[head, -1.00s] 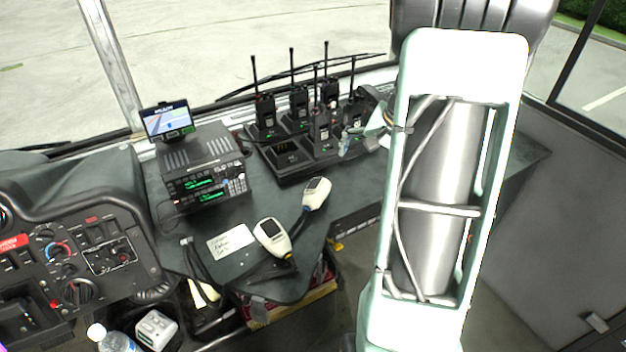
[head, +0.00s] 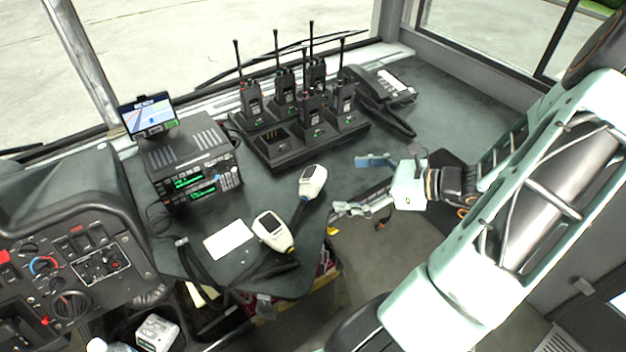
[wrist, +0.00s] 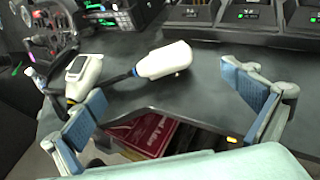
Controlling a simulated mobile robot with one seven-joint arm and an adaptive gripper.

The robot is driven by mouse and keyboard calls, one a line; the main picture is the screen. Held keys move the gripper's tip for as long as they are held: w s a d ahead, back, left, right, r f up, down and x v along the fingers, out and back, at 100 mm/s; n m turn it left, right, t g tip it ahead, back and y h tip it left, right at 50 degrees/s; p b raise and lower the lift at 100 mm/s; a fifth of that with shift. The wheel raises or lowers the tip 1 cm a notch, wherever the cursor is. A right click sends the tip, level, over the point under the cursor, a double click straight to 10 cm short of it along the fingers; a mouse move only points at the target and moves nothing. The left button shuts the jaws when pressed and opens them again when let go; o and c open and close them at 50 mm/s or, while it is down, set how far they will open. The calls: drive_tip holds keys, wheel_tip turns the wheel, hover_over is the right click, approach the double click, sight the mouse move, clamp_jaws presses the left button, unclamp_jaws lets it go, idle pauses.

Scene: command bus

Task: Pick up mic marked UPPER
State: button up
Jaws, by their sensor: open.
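Two white handheld mics lie on the dark console. The nearer mic (head: 273,232) has a yellow band at its cable end; the farther mic (head: 312,181) has a blue one. Both show in the wrist view, the yellow-banded mic (wrist: 84,74) at left and the blue-banded mic (wrist: 165,61) at upper middle. I cannot read UPPER on either. My gripper (head: 360,184) is open and empty, to the right of both mics. In the wrist view its blue-padded fingers (wrist: 163,98) are spread wide, with the blue-banded mic beyond them, apart from both pads.
A radio unit (head: 193,165) with a small screen (head: 149,117) on top stands left. A charger rack (head: 285,152) with several handheld radios and a desk phone (head: 385,85) stand behind. A blank-looking paper card (head: 228,240) lies beside the mics. The console edge drops to the floor below.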

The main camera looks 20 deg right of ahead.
sight(321, 186)
drive_tip(key=x, duration=0.3)
drive_tip(key=shift+w+a+f, duration=0.2)
drive_tip(key=shift+a+f, duration=0.05)
drive_tip(key=shift+f+b+x, duration=0.15)
drive_tip(key=shift+b+x, duration=0.1)
drive_tip(key=shift+x, duration=1.1)
drive_tip(key=shift+f+b+x, duration=0.15)
drive_tip(key=shift+b+x, duration=0.05)
drive_tip(key=shift+x, duration=1.15)
drive_tip(key=shift+s, duration=0.15)
drive_tip(key=shift+c, duration=0.3)
drive_tip(key=c, duration=1)
